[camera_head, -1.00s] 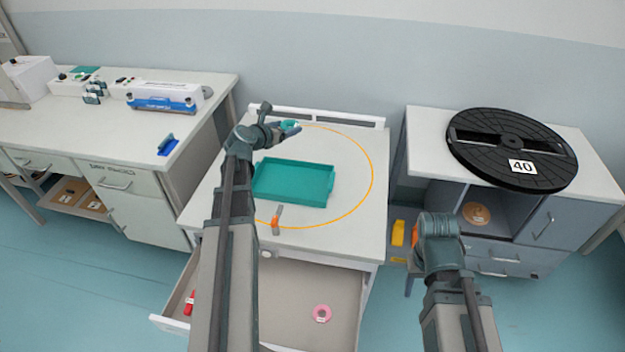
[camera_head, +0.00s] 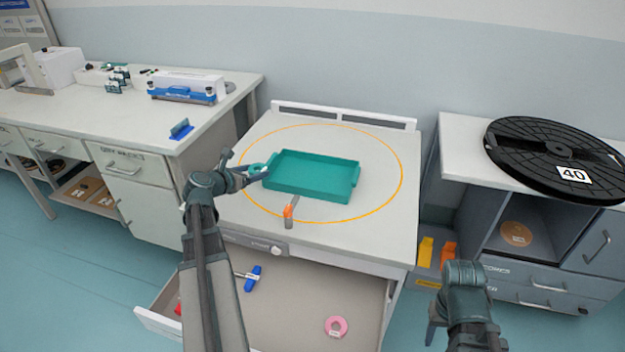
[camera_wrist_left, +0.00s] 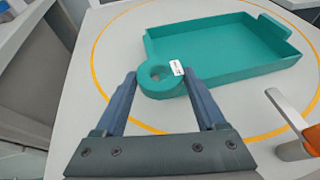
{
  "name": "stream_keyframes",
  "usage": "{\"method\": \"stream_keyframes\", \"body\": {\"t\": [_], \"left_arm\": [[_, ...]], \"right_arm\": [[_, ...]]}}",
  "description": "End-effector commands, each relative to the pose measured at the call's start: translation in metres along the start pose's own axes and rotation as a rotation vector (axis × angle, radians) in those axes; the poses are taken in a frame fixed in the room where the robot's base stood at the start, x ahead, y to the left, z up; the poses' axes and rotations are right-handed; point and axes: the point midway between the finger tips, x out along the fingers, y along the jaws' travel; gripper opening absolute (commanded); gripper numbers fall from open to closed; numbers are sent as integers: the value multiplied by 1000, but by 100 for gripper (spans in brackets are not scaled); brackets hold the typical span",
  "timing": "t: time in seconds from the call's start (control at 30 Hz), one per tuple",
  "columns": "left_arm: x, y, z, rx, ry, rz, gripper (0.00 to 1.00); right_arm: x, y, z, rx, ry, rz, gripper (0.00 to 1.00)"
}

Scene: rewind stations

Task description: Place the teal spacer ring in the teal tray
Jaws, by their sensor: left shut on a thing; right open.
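The teal spacer ring (camera_wrist_left: 160,82) has a small white label. My left gripper (camera_wrist_left: 160,95) is shut on it, one finger on each side. In the head view the ring (camera_head: 258,170) is at the left end of the teal tray (camera_head: 312,192), beside its left wall. In the left wrist view the ring overlaps the tray's near corner (camera_wrist_left: 240,72); whether they touch I cannot tell. The tray is empty and lies on the white table inside an orange circle. My left gripper also shows in the head view (camera_head: 252,173). My right gripper (camera_head: 434,322) is low at the right, away from the table.
An orange-handled tool (camera_head: 289,212) lies on the table in front of the tray. An open drawer (camera_head: 300,300) below holds a pink ring (camera_head: 336,326) and a blue-handled tool (camera_head: 252,279). A black reel (camera_head: 560,158) lies on the right cabinet.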

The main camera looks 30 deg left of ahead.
Motion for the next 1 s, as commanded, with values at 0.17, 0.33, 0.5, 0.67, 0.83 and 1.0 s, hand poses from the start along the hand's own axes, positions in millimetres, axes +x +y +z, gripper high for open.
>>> {"method": "stream_keyframes", "body": {"t": [0.17, 0.33, 0.5, 0.67, 0.83, 1.0], "left_arm": [[-2, 5, -8, -1, -1, 4, 17], [7, -3, -5, 1, -1, 1, 17], [39, -28, 3, 2, -1, -2, 17], [71, -52, 13, 2, -1, -1, 17], [101, -75, 21, 2, -1, 0, 17], [118, -88, 26, 0, -1, 3, 17]], "right_arm": [[7, -1, 0, 0, 0, 0, 50], [8, -1, 0, 0, 0, 0, 50], [12, -1, -1, 0, 0, 0, 50], [16, -2, -1, 0, 0, 0, 50], [19, -2, -1, 0, 0, 0, 50], [21, -2, -1, 0, 0, 0, 50]]}}
